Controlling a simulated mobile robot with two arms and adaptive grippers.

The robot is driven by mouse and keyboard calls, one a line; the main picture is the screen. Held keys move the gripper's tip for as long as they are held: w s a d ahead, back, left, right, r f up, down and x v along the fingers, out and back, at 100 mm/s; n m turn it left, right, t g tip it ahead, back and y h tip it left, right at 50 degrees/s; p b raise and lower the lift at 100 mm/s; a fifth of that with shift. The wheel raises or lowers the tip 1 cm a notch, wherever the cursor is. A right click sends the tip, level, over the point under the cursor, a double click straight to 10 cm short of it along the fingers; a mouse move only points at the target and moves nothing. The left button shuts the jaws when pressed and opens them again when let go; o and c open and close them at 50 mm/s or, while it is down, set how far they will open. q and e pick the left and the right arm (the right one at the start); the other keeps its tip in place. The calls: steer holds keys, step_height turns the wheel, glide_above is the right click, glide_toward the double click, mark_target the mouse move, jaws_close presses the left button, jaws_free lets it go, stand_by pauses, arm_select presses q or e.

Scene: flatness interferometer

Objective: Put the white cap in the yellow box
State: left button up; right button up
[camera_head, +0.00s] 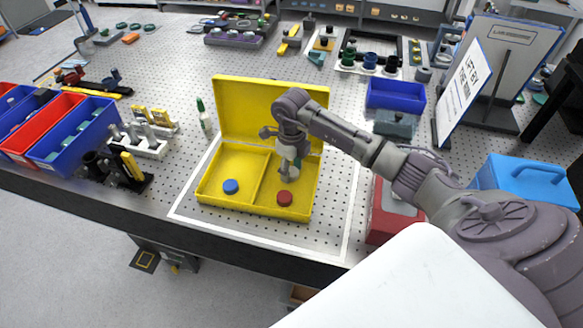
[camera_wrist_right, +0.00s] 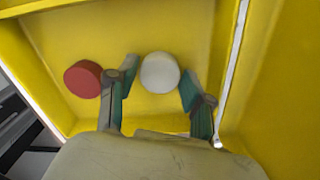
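The open yellow box (camera_head: 248,205) lies on the perforated table, its lid standing up at the back and a divider between two compartments. A blue cap (camera_head: 231,187) is in its left compartment and a red cap (camera_head: 285,198) in its right one. The white cap (camera_wrist_right: 160,72) shows in the right wrist view over the same compartment floor, beside the red cap (camera_wrist_right: 83,79). My right gripper (camera_wrist_right: 160,80) is over this compartment. Its fingers stand apart on both sides of the white cap, with a small gap at the left finger.
A green-capped bottle (camera_head: 203,114) stands left of the box. A blue bin (camera_head: 396,95) is behind it to the right. A red container (camera_head: 392,213) and a blue case (camera_head: 525,178) stand to the right. Parts bins (camera_head: 75,132) are at the left edge.

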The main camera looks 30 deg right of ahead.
mark_target(291, 171)
steer(key=shift+o, duration=0.6)
steer(key=shift+r, duration=0.55)
step_height(291, 171, up, 11)
steer(key=b, duration=0.3)
steer(key=shift+r, duration=0.15)
